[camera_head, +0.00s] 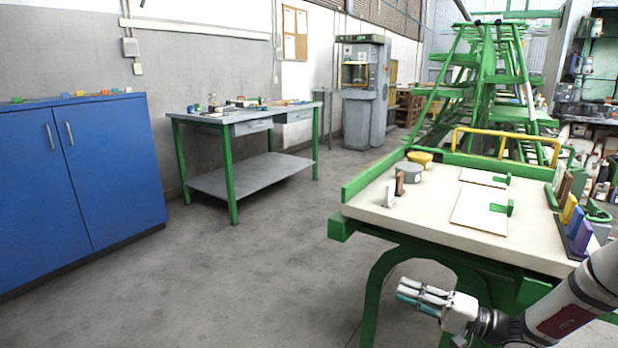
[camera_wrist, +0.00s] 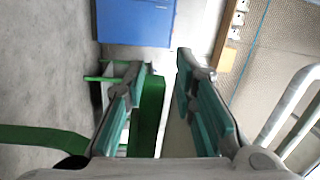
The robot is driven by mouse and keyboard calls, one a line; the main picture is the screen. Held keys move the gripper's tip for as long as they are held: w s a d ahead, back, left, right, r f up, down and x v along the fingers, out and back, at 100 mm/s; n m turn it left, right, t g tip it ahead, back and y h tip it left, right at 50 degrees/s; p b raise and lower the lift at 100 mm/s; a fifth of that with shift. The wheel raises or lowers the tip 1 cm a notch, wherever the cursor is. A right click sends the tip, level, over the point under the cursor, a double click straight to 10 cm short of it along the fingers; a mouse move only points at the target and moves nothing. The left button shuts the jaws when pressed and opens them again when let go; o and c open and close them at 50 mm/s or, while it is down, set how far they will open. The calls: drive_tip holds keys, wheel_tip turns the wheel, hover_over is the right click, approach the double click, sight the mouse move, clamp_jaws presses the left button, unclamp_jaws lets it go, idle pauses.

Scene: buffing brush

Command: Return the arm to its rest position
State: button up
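My gripper (camera_head: 402,296) is in front of the near edge of the green workbench (camera_head: 425,228), low and to the left of my forearm. It points left and touches nothing that I can see. In the wrist view my gripper (camera_wrist: 166,62) has its two teal-padded fingers apart, with nothing held between them. The bench's green edge and pale top show in the background through the gap. I cannot make out a buffing brush with certainty.
A blue cabinet (camera_head: 80,185) and a grey table (camera_head: 245,122) stand left. Floor between is clear.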

drive_tip(key=s+a+r+n+g+h, duration=0.3)
drive_tip(key=s+a+r+g, duration=0.35)
drive_tip(key=s, duration=0.35)
drive_tip(key=s+a+r+n+g+h, duration=0.3)
drive_tip(key=s+a+r+g, duration=0.3)
drive_tip(key=s+r, duration=0.3)
drive_tip(key=s+d+r+m+t+h, duration=0.15)
drive_tip(key=s+d+h, duration=0.3)
drive_tip(key=s, duration=0.65)
drive_tip(key=s+d+r+t+h, duration=0.15)
drive_tip(key=s+d+h, duration=0.35)
drive_tip(key=s, duration=0.6)
wheel_tip(320, 180, up, 28)
drive_tip(key=t+p, duration=0.4)
drive_tip(key=p, duration=2.3)
drive_tip(key=shift+a+r+h, duration=0.15)
drive_tip(key=shift+a+h, duration=0.1)
drive_tip(key=shift+h, duration=0.2)
